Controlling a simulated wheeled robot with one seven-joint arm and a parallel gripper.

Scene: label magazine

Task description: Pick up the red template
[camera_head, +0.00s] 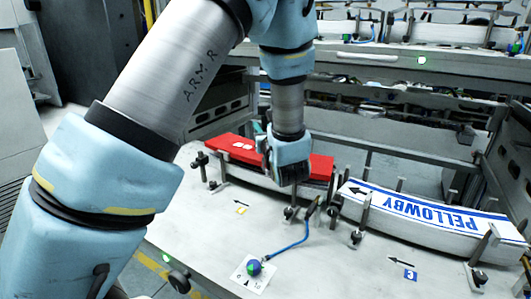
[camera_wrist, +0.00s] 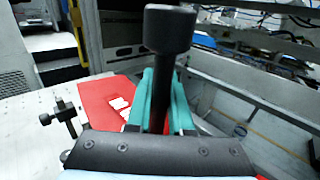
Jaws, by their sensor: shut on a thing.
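The red template (camera_head: 321,167) is a flat curved red piece with small white patches. In the head view it lies along the top of a grey curved stack at the table's left station. My gripper (camera_head: 288,172) is over its middle and hides part of it. In the wrist view the red template (camera_wrist: 96,100) shows to the left of my teal fingers (camera_wrist: 165,100), with a little red between and beside them.
A white and blue stack marked PELLOWBY (camera_head: 430,216) stands at the right station. Black-knobbed posts (camera_head: 357,237) surround both stations. The front middle is otherwise mostly clear.

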